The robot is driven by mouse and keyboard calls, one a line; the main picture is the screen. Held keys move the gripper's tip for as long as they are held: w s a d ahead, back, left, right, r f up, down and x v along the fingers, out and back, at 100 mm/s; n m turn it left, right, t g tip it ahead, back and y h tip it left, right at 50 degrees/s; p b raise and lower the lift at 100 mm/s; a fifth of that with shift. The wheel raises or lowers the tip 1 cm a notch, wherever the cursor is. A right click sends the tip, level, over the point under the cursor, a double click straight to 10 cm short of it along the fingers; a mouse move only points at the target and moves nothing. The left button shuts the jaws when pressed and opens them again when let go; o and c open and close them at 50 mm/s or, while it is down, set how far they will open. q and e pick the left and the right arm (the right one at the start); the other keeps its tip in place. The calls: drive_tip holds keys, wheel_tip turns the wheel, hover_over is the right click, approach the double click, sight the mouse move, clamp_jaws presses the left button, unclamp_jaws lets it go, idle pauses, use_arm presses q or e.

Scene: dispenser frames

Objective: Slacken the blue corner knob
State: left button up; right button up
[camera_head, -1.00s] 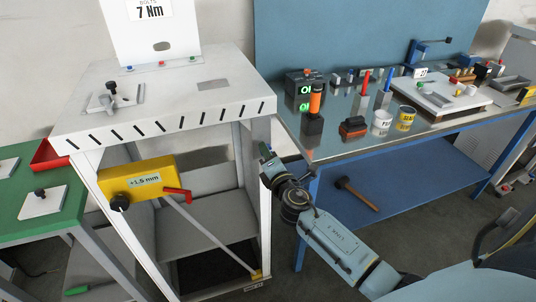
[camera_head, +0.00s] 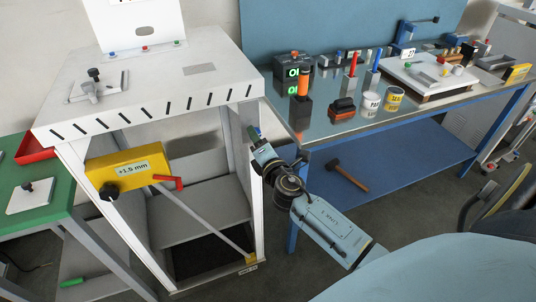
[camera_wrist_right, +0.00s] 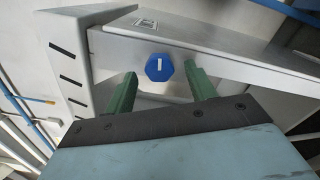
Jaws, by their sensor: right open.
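The blue knob (camera_wrist_right: 159,67) shows in the right wrist view as a faceted blue cap with a white mark, on the grey side of a frame corner. My right gripper (camera_wrist_right: 163,82) is open there, one green finger to the left of the knob and one to the right. The fingers look short of the knob, with no contact visible. In the head view my right gripper (camera_head: 254,135) is beside the right leg of the white dispenser frame (camera_head: 205,75); the blue knob is hidden there. My left gripper is not in view.
A yellow +1.5 mm block (camera_head: 125,168) with a black knob and red handle is on the frame's front. A blue workbench (camera_head: 395,160) with cans and tools stands close right of my right arm. A green table (camera_head: 45,222) stands at left.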

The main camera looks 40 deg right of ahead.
drive_tip(key=b+v, duration=0.1)
drive_tip(key=v, duration=1.1)
drive_tip(key=s+a+f+m+g+y+b, duration=0.1)
drive_tip(key=s+f+m+g, duration=0.25)
drive_tip(key=f, duration=0.75)
drive_tip(key=s+a+f+m+g, duration=0.15)
drive_tip(key=s+f, duration=0.25)
drive_tip(key=f, duration=0.7)
drive_tip(key=s+f+m+g+y+b, duration=0.1)
drive_tip(key=s+f+m+g, duration=0.25)
drive_tip(key=f, duration=0.75)
drive_tip(key=s+a+f+m+g, duration=0.1)
drive_tip(key=s+f+m+g, duration=0.1)
drive_tip(key=s+f, duration=0.4)
drive_tip(key=s+a+f+m+g+y, duration=0.1)
drive_tip(key=s+f+m+g, duration=0.2)
drive_tip(key=s, duration=0.9)
drive_tip(key=s+a+f+m+g+y+b, duration=0.1)
drive_tip(key=s+f+m+g, duration=0.2)
drive_tip(key=s+f, duration=0.6)
drive_tip(key=shift+s+a+m, duration=0.2)
drive_tip(key=shift+s+m, duration=0.05)
drive_tip(key=shift+m, duration=0.5)
